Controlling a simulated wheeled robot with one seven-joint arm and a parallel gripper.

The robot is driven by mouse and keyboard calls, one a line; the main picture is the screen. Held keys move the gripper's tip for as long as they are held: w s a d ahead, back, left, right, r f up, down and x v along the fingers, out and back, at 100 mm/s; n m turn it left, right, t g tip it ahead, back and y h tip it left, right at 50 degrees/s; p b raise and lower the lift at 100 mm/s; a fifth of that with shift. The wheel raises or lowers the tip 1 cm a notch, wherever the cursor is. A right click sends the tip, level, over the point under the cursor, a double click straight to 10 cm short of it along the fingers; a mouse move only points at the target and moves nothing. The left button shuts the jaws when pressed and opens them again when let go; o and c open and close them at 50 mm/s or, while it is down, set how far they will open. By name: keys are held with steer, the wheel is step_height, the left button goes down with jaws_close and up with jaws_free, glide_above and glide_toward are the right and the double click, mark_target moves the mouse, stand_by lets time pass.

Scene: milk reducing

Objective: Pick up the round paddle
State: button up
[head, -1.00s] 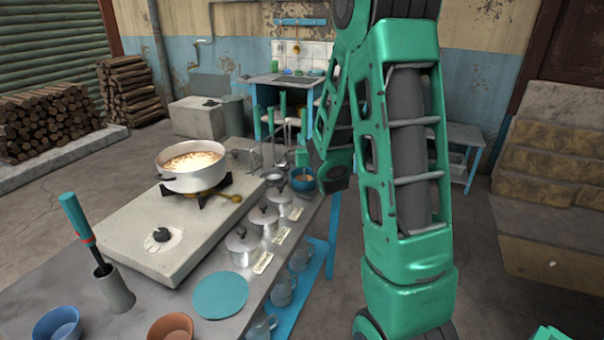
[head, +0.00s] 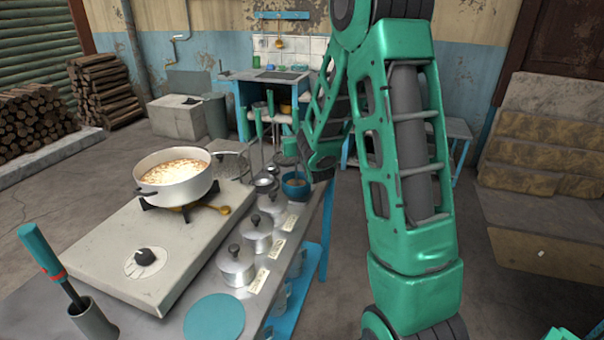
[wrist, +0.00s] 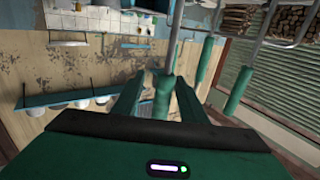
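My gripper (wrist: 160,84) shows in the wrist view with its two green fingers apart. A green tool handle (wrist: 163,100) with a thin metal shaft stands between them, and I see gaps beside it. Its head is out of the wrist view, so I cannot tell whether it is the round paddle. Two more green handles, one nearer (wrist: 205,60) and one farther right (wrist: 239,90), hang beside it. In the head view, green-handled tools (head: 259,122) hang upright at the far end of the counter, left of my arm. My gripper is mostly hidden there behind my arm.
Lidded metal pots (head: 237,264) line the counter's right edge, with a teal disc (head: 214,318) in front. A blue bowl (head: 295,186) sits near the hanging tools. A holder (head: 93,320) contains a teal-handled utensil.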

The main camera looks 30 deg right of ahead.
steer(key=shift+w+a, duration=0.15)
steer(key=shift+w, duration=0.55)
jaws_close()
steer(key=shift+r, duration=0.15)
